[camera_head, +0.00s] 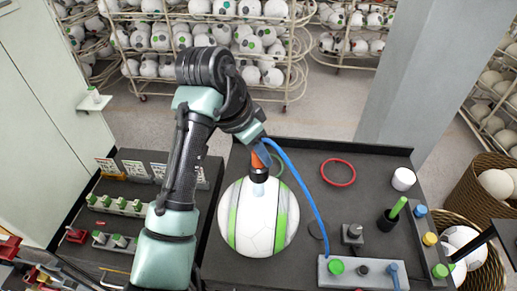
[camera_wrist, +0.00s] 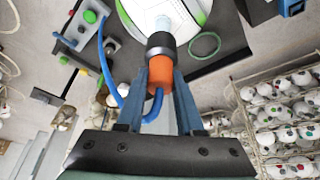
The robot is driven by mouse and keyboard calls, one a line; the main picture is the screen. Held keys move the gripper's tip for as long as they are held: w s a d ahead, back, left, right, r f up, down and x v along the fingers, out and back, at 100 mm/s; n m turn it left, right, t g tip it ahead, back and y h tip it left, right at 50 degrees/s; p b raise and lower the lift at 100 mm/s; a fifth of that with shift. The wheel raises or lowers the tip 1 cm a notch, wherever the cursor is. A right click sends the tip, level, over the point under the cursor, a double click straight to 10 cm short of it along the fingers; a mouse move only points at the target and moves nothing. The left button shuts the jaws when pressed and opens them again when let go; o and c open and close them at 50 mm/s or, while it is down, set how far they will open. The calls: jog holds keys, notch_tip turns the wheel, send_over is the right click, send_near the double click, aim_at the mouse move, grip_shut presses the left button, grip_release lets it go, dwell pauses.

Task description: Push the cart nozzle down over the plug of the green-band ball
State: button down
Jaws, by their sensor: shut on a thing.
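The green-band ball (camera_head: 256,222) is white with green stripes and sits on the dark cart top. My gripper (camera_wrist: 159,80) is shut on the orange nozzle (camera_wrist: 161,72), which has a black collar (camera_wrist: 160,42) at its front. In the head view the nozzle (camera_head: 258,160) stands over the top of the ball. A pale translucent tip (camera_wrist: 161,22) lies between the collar and the ball. The plug is hidden; I cannot tell whether the tip is seated over it. A blue hose (camera_head: 300,185) runs from the nozzle to a grey box (camera_head: 362,274) with a green button (camera_head: 336,267).
A red ring (camera_head: 338,172), a white cup (camera_head: 403,179) and a black cup with a green stick (camera_head: 391,217) stand on the cart to the right. A tool tray (camera_head: 120,205) is at left. Ball racks (camera_head: 190,45) stand behind.

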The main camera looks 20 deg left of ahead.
aim_at(253, 158)
jog(key=shift+f+b, duration=1.2)
jog(key=shift+f, duration=0.95)
jog(key=shift+c, duration=2.3)
grip_release()
jog(key=shift+r, duration=0.1)
jog(key=shift+s+a+r+b, duration=0.1)
jog(key=shift+r+b, duration=0.2)
jog(key=shift+r, duration=0.05)
jog(key=v, duration=1.2)
jog(key=shift+s, duration=0.1)
